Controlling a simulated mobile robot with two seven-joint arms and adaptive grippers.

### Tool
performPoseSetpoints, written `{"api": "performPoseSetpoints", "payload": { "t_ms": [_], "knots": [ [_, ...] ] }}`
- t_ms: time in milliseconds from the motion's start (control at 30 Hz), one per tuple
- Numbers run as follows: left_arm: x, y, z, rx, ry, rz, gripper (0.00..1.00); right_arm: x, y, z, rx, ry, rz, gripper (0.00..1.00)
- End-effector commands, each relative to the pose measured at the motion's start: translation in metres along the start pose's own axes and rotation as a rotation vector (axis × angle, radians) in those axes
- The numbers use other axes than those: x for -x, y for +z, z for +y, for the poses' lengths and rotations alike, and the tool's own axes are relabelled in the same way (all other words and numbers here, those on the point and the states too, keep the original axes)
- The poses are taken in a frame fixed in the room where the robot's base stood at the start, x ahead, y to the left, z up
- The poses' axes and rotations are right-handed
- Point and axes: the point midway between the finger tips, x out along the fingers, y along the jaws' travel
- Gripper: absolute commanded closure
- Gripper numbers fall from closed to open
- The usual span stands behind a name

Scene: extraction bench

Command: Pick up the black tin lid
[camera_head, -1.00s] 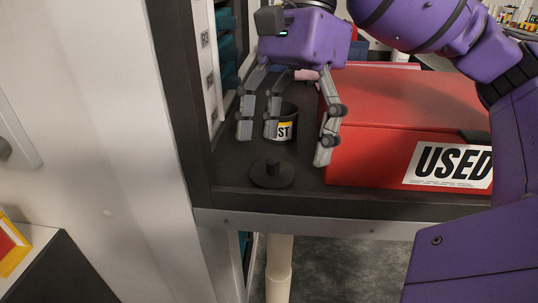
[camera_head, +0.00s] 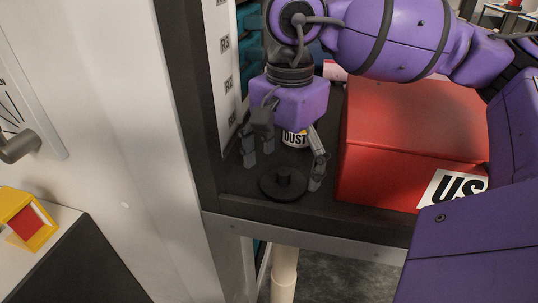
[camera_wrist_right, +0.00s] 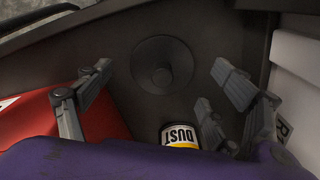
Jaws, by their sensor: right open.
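In the right wrist view the lid (camera_wrist_right: 161,65) shows whole, ahead of and between the spread fingers. My right gripper (camera_head: 285,170) is open and empty and points down above the lid, apart from it as far as I can see. Its fingers also show in the right wrist view (camera_wrist_right: 160,85). The tin labelled DUST (camera_head: 295,138) stands behind the gripper, partly hidden by it. My left gripper is not in view.
A large red box (camera_head: 400,145) with a white label stands just right of the gripper. A dark upright post and a white strip with labels (camera_head: 227,75) bound the shelf on the left. A yellow and red item (camera_head: 25,222) sits on a separate surface at lower left.

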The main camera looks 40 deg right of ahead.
Motion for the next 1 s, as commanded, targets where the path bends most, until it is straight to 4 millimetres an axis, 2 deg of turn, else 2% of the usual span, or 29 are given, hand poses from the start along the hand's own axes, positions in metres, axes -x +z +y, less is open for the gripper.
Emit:
{"api": "performPoseSetpoints", "payload": {
  "t_ms": [167,433,700,1000],
  "knots": [
    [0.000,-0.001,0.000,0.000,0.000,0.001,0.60,-0.021,-0.001,0.000,-0.001,0.002,0.001,0.16],
    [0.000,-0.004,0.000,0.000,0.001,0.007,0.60,-0.024,-0.001,0.000,-0.001,0.000,0.000,0.16],
    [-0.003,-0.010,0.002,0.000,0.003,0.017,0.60,-0.024,-0.001,0.000,-0.001,0.000,0.000,0.51],
    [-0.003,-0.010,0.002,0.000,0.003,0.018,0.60,-0.023,-0.001,0.000,-0.001,-0.001,-0.001,0.53]
  ]
}}
